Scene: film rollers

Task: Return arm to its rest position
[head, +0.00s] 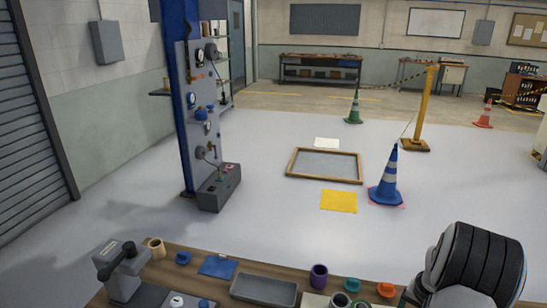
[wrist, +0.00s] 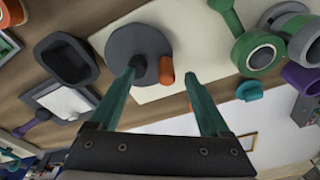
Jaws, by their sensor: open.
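My gripper (wrist: 163,75) is open, with its two teal fingers spread apart in the wrist view. Nothing is clamped between them. A grey round disc (wrist: 140,42) and a small orange piece (wrist: 166,70) lie on a cream board (wrist: 195,35) beyond the fingertips. The left fingertip overlaps the disc in the picture; I cannot tell whether it touches. A green round part (wrist: 257,52) is to the right of the fingers. My gripper cannot be made out in the head view, where a dark ribbed part, probably of my arm, fills the lower right.
The wooden bench (head: 190,255) holds a grey tray (head: 263,289), a purple cup (head: 319,277), a tan cup (head: 157,249), a blue clipboard (head: 217,266) and an orange cap (head: 386,290).

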